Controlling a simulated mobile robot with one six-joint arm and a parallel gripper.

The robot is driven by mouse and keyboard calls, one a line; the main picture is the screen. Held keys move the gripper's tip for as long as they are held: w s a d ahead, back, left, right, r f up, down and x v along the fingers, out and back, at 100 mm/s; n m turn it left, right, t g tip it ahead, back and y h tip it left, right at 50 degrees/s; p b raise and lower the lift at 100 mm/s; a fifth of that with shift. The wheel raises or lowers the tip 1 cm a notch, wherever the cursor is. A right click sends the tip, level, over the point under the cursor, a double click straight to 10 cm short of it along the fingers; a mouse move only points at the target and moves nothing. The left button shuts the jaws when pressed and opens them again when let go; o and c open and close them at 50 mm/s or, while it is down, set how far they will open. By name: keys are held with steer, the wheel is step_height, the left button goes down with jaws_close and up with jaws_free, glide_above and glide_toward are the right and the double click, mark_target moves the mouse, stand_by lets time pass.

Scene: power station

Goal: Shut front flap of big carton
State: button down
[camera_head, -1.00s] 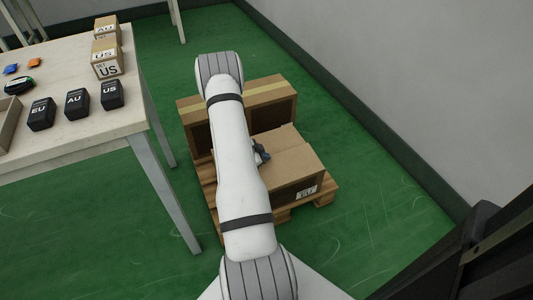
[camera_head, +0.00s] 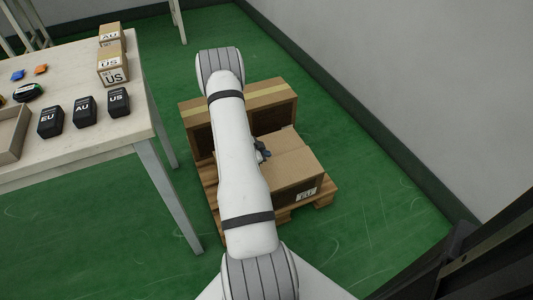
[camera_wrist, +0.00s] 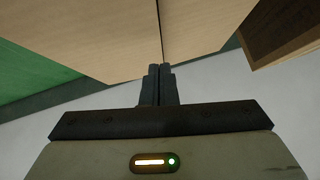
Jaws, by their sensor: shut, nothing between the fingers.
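A brown carton (camera_head: 290,168) stands at the front of a wooden pallet, with a printed label on its near side. Its top shows two cardboard panels meeting at a seam. My gripper (camera_head: 262,152) is partly hidden by my arm and is at the carton's top in the head view. In the wrist view my gripper (camera_wrist: 160,68) is shut and empty, its fingertips close to the seam between two pale cardboard panels (camera_wrist: 100,45). I cannot tell whether the tips touch the cardboard. My arm hides the carton's left part.
A second, taped carton (camera_head: 270,97) stands behind on the pallet (camera_head: 322,199). A table (camera_head: 130,130) with small black boxes (camera_head: 84,110) and cartons (camera_head: 112,70) is at left. A grey wall (camera_head: 420,90) is at right. Green floor is clear between pallet and wall.

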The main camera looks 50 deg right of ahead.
step_height(320, 180, up, 3)
steer(key=shift+s+f+p, duration=0.1)
steer(key=shift+f+p, duration=0.05)
steer(key=shift+p, duration=0.5)
steer(key=w+p+v, duration=0.1)
steer(key=p+v, duration=0.2)
steer(key=v, duration=0.6)
steer(key=g+p, duration=0.1)
steer(key=p, duration=0.2)
glide_above(267, 162)
steer(key=a, duration=0.3)
steer(key=shift+n+y, duration=0.3)
steer(key=f, duration=0.8)
steer(key=shift+w+f, duration=0.25)
steer(key=shift+w, duration=0.15)
steer(key=f, duration=0.1)
steer(key=f+b, duration=0.1)
steer(key=shift+d+f, duration=0.25)
steer(key=shift+f, duration=0.05)
steer(key=shift+w+f, duration=0.2)
steer(key=shift+f, duration=0.55)
